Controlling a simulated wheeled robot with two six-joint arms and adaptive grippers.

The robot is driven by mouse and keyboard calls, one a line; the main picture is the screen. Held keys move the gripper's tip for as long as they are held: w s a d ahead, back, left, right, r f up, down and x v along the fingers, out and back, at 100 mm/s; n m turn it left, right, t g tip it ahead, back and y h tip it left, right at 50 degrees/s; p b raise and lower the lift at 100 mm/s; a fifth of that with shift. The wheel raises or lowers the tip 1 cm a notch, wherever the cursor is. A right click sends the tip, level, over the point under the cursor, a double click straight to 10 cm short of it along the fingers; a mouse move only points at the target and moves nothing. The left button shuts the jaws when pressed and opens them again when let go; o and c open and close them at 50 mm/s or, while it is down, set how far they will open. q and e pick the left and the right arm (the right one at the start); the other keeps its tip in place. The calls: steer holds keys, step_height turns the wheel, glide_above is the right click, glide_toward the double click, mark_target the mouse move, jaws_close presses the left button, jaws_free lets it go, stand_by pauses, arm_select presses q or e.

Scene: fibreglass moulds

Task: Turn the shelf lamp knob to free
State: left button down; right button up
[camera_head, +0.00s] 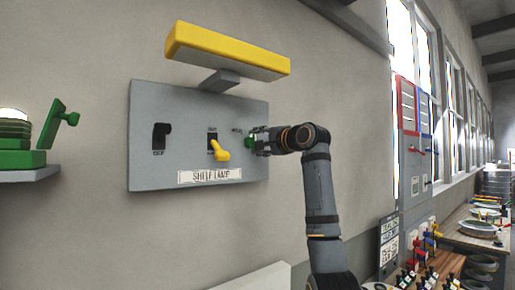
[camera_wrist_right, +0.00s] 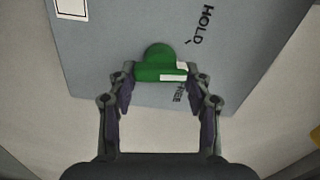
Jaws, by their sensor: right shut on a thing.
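The shelf lamp panel (camera_head: 150,178) is a grey plate on the wall, with a "SHELF LAMP" label (camera_head: 210,176) at its bottom. The green knob (camera_head: 250,141) is at its right side and partly hidden by my right gripper (camera_head: 262,142). In the right wrist view the green knob (camera_wrist_right: 155,66) is between the two fingers of my right gripper (camera_wrist_right: 160,78), which is shut on it. A white mark on the knob lies on the side of the printed "HOLD" (camera_wrist_right: 203,24) and "FREE" (camera_wrist_right: 179,93). My left gripper is not in view.
A black switch (camera_head: 160,137) and a yellow lever (camera_head: 218,149) sit left of the knob. A yellow lamp bar (camera_head: 228,52) juts out above the panel. A shelf (camera_head: 30,174) with green things is at the left. A workbench (camera_head: 465,240) stands at the right.

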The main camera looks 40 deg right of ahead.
steer(key=m+b, duration=0.1)
steer(key=m, duration=0.2)
steer(key=m+b, duration=0.2)
steer(key=m, duration=0.2)
steer(key=f+m+b, duration=0.1)
steer(key=m+b, duration=0.1)
steer(key=m, duration=0.1)
steer(key=shift+a+m, duration=0.1)
steer(key=shift+m, duration=0.2)
stand_by(0.5)
steer(key=o, duration=1.2)
steer(key=shift+r, duration=0.15)
steer(key=shift+c, duration=0.2)
steer(key=shift+s, duration=0.15)
